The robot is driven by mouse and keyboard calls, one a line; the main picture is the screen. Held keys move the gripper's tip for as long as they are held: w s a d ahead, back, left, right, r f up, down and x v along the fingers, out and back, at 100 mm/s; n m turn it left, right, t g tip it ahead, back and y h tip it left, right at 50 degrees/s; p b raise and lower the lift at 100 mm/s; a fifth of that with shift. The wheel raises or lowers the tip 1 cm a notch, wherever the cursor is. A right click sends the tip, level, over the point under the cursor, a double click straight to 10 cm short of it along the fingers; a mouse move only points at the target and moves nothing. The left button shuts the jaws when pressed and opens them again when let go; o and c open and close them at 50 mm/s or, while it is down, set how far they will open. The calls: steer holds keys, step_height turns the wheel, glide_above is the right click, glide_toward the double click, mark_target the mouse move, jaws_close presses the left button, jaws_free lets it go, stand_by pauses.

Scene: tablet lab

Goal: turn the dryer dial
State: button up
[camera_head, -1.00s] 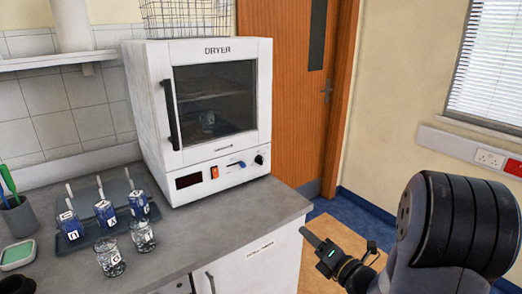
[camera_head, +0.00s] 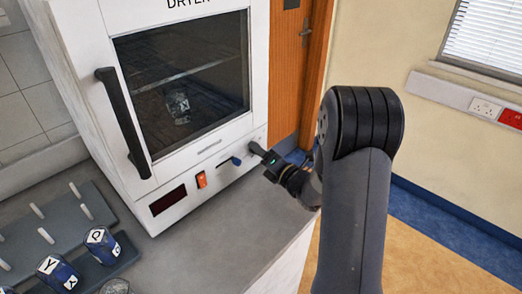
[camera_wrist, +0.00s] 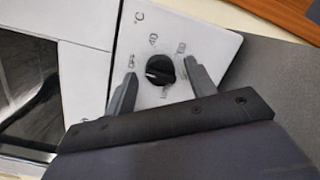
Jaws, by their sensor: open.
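The white dryer (camera_head: 72,50) stands on the counter with its glass door shut. Its black round dial (camera_wrist: 160,70) shows in the wrist view on the white panel, with printed marks around it, including OFF at its upper left. The dial's white pointer line points left. In the head view the dial is hidden by my gripper (camera_head: 257,150), which is at the right end of the control panel. In the wrist view my gripper (camera_wrist: 158,74) is open, with one finger on each side of the dial and a gap on both sides.
A black door handle (camera_head: 124,122), red display (camera_head: 167,200), orange switch (camera_head: 201,180) and blue lever (camera_head: 236,161) are left of my gripper. Labelled blue bottles (camera_head: 103,244) and a rack (camera_head: 60,222) are at the lower left. A wooden door (camera_head: 287,60) is behind.

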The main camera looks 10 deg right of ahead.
steer(key=c, duration=0.9)
steer(key=shift+c, duration=0.3)
